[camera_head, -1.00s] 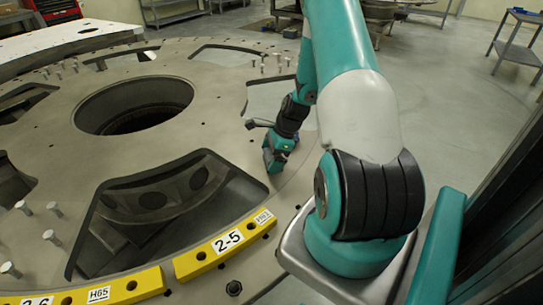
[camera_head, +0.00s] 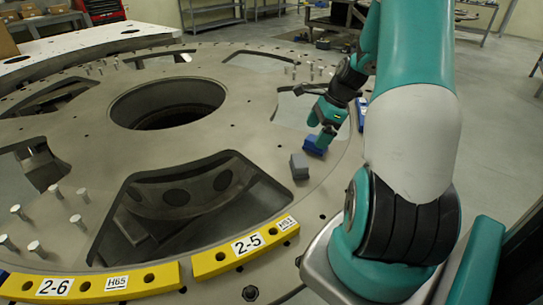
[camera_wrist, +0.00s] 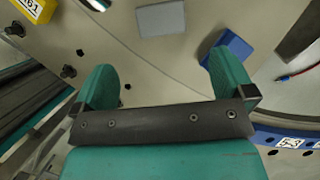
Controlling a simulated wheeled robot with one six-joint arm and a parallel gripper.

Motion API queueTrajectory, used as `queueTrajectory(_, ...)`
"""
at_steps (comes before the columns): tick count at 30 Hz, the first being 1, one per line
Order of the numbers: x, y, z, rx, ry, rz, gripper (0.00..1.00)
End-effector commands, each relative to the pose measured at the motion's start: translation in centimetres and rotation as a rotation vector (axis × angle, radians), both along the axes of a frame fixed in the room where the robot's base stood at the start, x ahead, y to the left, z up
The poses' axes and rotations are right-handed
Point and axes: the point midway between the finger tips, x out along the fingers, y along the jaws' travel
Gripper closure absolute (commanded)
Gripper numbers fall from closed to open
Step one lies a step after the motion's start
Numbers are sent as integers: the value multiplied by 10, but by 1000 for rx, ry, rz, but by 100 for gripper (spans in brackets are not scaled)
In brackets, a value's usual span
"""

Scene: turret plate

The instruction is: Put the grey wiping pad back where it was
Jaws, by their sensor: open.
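The grey wiping pad (camera_head: 299,166) lies on the flat turret plate (camera_head: 255,135), to the right of the big cut-out. In the wrist view the pad (camera_wrist: 163,18) is at the top, beyond the fingertips and apart from them. My gripper (camera_head: 321,137) is above the plate, up and right of the pad in the head view. In the wrist view my gripper (camera_wrist: 163,68) is open, with nothing between its fingers.
A blue block (camera_head: 314,146) is close to the pad; in the wrist view it (camera_wrist: 232,48) is partly hidden by the right finger. Yellow labelled bars (camera_head: 245,248) line the plate's front edge. Upright pins (camera_head: 77,219) and open cut-outs (camera_head: 180,195) break the plate surface.

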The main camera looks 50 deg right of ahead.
Motion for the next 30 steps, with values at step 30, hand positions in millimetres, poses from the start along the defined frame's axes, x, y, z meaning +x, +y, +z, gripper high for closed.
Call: queueTrajectory(30, -123, 419, 164, -343, -881, 2693, 0)
